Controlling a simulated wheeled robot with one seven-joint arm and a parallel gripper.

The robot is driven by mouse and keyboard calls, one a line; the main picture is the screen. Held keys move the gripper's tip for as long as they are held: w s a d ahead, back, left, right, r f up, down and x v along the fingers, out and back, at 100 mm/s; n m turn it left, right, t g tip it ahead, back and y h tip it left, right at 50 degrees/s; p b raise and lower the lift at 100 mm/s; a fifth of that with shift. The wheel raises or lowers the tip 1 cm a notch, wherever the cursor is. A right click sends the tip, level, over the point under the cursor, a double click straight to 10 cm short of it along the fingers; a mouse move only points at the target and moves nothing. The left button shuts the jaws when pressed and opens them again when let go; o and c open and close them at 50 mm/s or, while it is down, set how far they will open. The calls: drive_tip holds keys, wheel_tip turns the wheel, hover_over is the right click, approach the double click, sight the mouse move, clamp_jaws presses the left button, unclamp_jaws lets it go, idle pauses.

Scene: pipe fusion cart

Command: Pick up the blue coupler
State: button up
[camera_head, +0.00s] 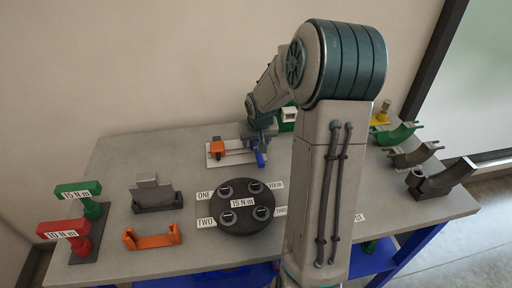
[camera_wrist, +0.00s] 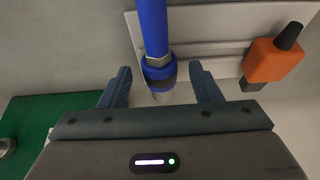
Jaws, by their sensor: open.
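The blue coupler (camera_wrist: 155,40) shows in the wrist view as an upright blue tube with a collar and a darker ring at its lower end. In the head view it is a small blue piece (camera_head: 261,159) at the right end of the white plate. My gripper (camera_wrist: 160,84) is open. Its two fingers stand on either side of the coupler's collar end, with gaps on both sides. In the head view my gripper (camera_head: 262,136) is just above and behind the coupler, partly hidden by my own wrist.
An orange clamp block (camera_head: 217,147) sits on the white plate (camera_head: 214,162) beside the coupler. A green box (camera_head: 287,124) stands close to the right. A round black flange (camera_head: 240,222) is in front. Red and green torque tools (camera_head: 80,190) stand at the left. Curved saddles (camera_head: 415,154) line the right.

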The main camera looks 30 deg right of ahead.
drive_tip(key=shift+w+f, duration=0.15)
drive_tip(key=shift+f, duration=0.25)
drive_tip(key=c, duration=1.2)
